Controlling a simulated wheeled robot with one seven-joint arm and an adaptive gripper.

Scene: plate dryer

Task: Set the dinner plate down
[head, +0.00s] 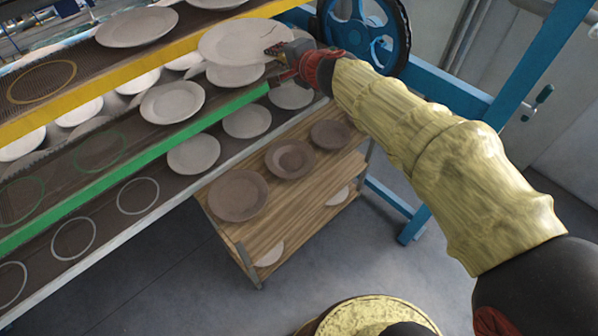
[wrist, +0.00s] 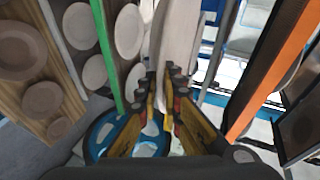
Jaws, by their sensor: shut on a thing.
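My gripper (head: 277,52) is shut on the rim of a pale dinner plate (head: 235,40), at the plate's right side. The plate is beside the yellow-edged shelf (head: 62,110) and above the green-edged shelf (head: 136,154). I cannot tell whether it touches either. In the wrist view the plate (wrist: 180,38) is seen nearly edge-on, between the fingers of my gripper (wrist: 172,75). The yellow-edged shelf has an empty yellow ring (head: 41,82). The green-edged shelf has empty green rings (head: 101,151). The lowest shelf has empty white rings (head: 138,196).
Other pale plates stand on the shelves, such as one on the green-edged shelf (head: 172,102). A wooden cart (head: 262,232) below carries brown plates (head: 238,195). A blue wheel (head: 366,30) and blue frame (head: 450,95) stand close to my arm.

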